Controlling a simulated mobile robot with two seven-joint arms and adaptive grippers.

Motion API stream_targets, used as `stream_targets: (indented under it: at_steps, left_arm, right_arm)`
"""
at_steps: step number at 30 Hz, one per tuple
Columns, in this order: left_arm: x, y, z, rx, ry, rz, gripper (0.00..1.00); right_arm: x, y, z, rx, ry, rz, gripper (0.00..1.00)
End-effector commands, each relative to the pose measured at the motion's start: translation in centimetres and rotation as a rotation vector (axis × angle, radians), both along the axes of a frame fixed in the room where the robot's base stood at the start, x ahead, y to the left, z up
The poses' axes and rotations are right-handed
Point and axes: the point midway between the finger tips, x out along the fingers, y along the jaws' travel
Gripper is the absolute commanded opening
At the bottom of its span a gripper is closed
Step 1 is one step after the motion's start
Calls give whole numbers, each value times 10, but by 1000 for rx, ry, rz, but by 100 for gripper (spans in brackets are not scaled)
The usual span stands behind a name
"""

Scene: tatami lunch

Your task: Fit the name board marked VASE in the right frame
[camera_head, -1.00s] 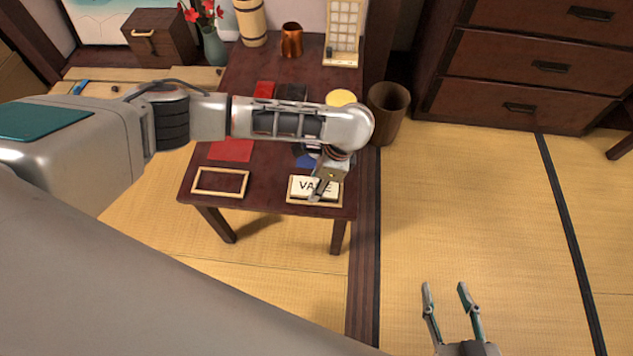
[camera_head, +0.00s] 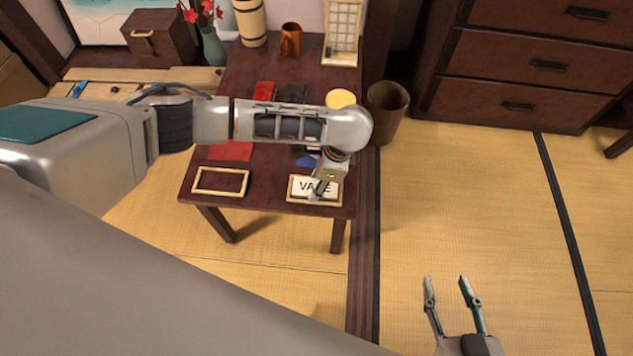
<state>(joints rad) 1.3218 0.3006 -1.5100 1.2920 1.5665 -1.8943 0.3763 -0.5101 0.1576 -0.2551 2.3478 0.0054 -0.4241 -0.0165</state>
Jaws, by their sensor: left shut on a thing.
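The white name board marked VASE (camera_head: 302,187) is at the front right of the dark low table (camera_head: 265,198). It lies within the outline of the right wooden frame (camera_head: 315,203). I cannot tell whether it sits fully flat in it. My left gripper (camera_head: 317,192) reaches down over the board, shut on it, and hides part of the lettering. The left frame (camera_head: 221,193) lies empty at the table's front left. My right gripper (camera_head: 446,279) is open and empty, low over the tatami at the lower right.
A copper mug (camera_head: 291,40) and a lattice lamp (camera_head: 342,30) stand at the back. A wooden bin (camera_head: 388,112) stands right of the table. The right floor is clear.

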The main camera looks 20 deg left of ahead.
Motion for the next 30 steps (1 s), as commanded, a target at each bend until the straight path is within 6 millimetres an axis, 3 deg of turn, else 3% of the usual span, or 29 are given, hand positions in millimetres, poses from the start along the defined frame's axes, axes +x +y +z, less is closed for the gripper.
stream_targets:
  at_steps: [8, 9, 11, 23, 30]
  left_arm:
    - [0, 0, 0, 0, 0, 0, 18]
    - [0, 0, 0, 0, 0, 0, 47]
    - [0, 0, 0, 0, 0, 0, 59]
    - [1, -1, 4, -1, -1, 1, 59]
    - [4, -10, 39, -1, -4, -2, 59]
  right_arm:
    - [0, 0, 0, 0, 0, 0, 40]
    - [0, 0, 0, 0, 0, 0, 40]
    - [0, 0, 0, 0, 0, 0, 40]
    - [-1, 1, -2, 1, 4, 1, 40]
    - [-1, 0, -1, 1, 2, 0, 40]
